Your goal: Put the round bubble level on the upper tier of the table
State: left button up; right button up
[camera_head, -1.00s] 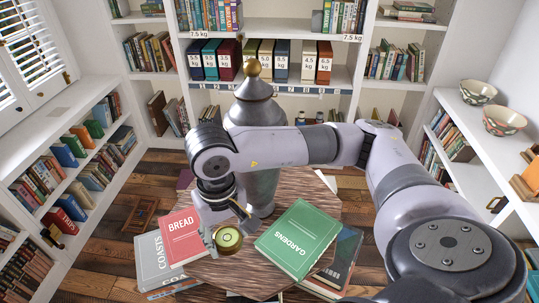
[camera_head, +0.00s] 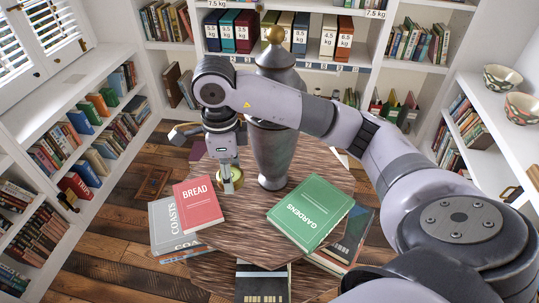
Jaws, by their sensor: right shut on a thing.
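The round bubble level (camera_head: 236,184), a green disc in a brass-coloured ring, shows in the head view left of the grey urn. My right gripper (camera_head: 230,178) points down and is shut on it, hiding part of it. The level is over the far left part of the table's wooden upper tier (camera_head: 228,235); I cannot tell whether it touches the surface. A lower tier (camera_head: 208,268) shows below the front edge. My left gripper is not in view.
The tall grey urn (camera_head: 272,155) stands close right of the level. The red Bread book (camera_head: 198,203), grey Coasts book (camera_head: 168,232) and green Gardens book (camera_head: 311,211) lie around the table. Bare wood lies between Bread and Gardens. Bookshelves line the walls.

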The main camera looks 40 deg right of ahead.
jog(key=shift+w+m, duration=0.1)
jog(key=shift+m, duration=0.3)
jog(key=shift+d+f, duration=0.1)
jog(key=shift+f, duration=0.1)
jog(key=p, duration=0.1)
send_over(238, 225)
jog(key=shift+m, duration=0.3)
notch_tip(238, 225, down, 16)
jog(key=shift+r, duration=0.2)
notch_tip(238, 225, down, 3)
jog(key=shift+f+p, duration=0.2)
jog(key=shift+p, duration=0.15)
jog(key=shift+f, duration=0.3)
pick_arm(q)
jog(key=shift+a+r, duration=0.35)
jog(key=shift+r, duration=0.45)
